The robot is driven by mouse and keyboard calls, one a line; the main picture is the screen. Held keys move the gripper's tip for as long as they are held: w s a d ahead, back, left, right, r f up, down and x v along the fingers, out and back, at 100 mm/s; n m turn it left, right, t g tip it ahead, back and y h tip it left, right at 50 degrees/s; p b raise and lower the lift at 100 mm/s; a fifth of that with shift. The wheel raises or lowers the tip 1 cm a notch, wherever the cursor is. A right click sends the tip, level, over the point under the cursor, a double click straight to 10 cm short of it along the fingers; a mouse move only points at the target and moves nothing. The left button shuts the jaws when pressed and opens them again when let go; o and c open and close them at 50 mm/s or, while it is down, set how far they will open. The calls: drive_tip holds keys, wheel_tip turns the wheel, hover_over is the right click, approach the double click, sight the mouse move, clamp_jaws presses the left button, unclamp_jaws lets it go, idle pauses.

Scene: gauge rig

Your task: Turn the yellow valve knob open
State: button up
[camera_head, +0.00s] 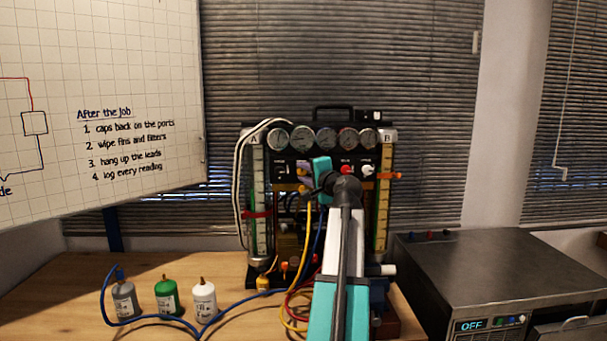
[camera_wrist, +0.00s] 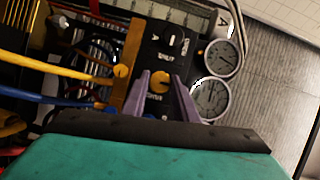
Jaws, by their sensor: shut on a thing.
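The yellow valve knob (camera_wrist: 158,82) is on the black panel of the gauge rig (camera_head: 318,175). In the wrist view it sits between the tips of my gripper (camera_wrist: 160,85), whose two purple-grey fingers are shut on it. In the head view my gripper (camera_head: 304,187) reaches the panel below the gauges, and my arm hides most of the knob and the panel's lower middle. A black knob (camera_wrist: 173,40) with a white mark is beside the yellow one in the wrist view.
Several round gauges (camera_head: 326,139) line the rig's top. Blue and yellow hoses (camera_head: 308,220) hang close to my arm. Three small bottles (camera_head: 166,297) stand on the wooden bench at left. A grey machine (camera_head: 480,270) reading OFF stands at right.

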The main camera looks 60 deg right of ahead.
drive_tip(key=shift+s+d+r, duration=0.1)
drive_tip(key=shift+r, duration=0.05)
idle(0.3)
drive_tip(key=o, duration=1.1)
drive_tip(key=shift+c, duration=0.2)
drive_tip(key=b+v, duration=0.1)
drive_tip(key=v, duration=1.2)
drive_tip(key=shift+s+a+b, duration=0.25)
drive_tip(key=shift+s+b, duration=0.05)
drive_tip(key=shift+s, duration=0.1)
